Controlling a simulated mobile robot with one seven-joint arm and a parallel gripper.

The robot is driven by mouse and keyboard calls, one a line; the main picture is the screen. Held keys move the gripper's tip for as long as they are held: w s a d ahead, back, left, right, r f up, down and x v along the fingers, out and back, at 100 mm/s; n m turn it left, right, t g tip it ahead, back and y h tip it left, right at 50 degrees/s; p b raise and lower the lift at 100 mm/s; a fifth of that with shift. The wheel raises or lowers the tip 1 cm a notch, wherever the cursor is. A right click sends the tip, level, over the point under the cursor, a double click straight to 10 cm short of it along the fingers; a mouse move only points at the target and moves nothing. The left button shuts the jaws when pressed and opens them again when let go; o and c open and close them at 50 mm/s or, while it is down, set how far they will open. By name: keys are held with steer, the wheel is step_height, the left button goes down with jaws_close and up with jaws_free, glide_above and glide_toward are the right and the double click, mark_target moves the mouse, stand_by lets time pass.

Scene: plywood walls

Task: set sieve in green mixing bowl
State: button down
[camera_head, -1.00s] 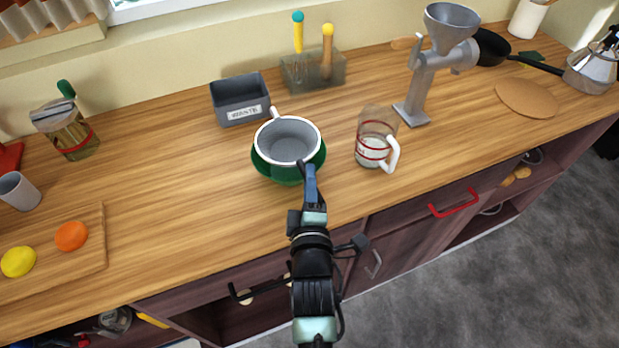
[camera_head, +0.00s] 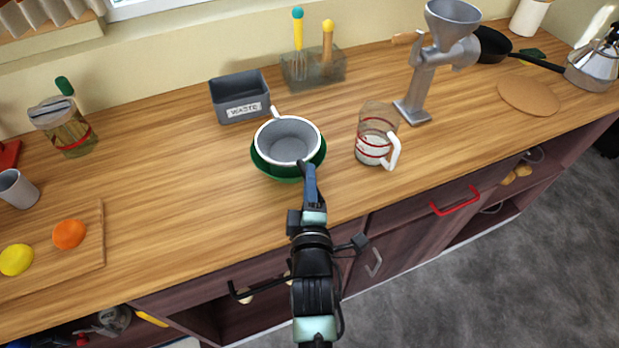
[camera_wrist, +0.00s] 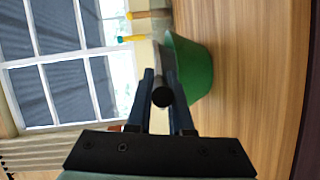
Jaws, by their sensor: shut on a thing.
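The sieve (camera_head: 287,141) is a grey bowl shape with a white rim and a short white handle at its far side. It sits low, within the rim of the green mixing bowl (camera_head: 262,166) on the wooden counter. Whether it rests on the bowl cannot be told. In the wrist view, the green bowl (camera_wrist: 193,68) lies beyond my gripper (camera_wrist: 162,85), and the sieve is mostly hidden by the fingers.
A clear measuring jug (camera_head: 376,135) with a white handle stands close to the right of the bowl. A grey waste box (camera_head: 240,97) and a utensil holder (camera_head: 313,70) stand behind. A metal grinder (camera_head: 437,60) is farther right.

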steer(key=shift+f+b, duration=0.5)
steer(key=shift+f, duration=0.25)
steer(key=c, duration=0.7)
jaws_free()
steer(key=shift+c, duration=0.2)
steer(key=s+r+b, duration=0.1)
steer(key=s, duration=1.2)
steer(key=shift+a+r+b, duration=0.2)
steer(key=shift+a+b, duration=0.2)
steer(key=shift+w, duration=0.1)
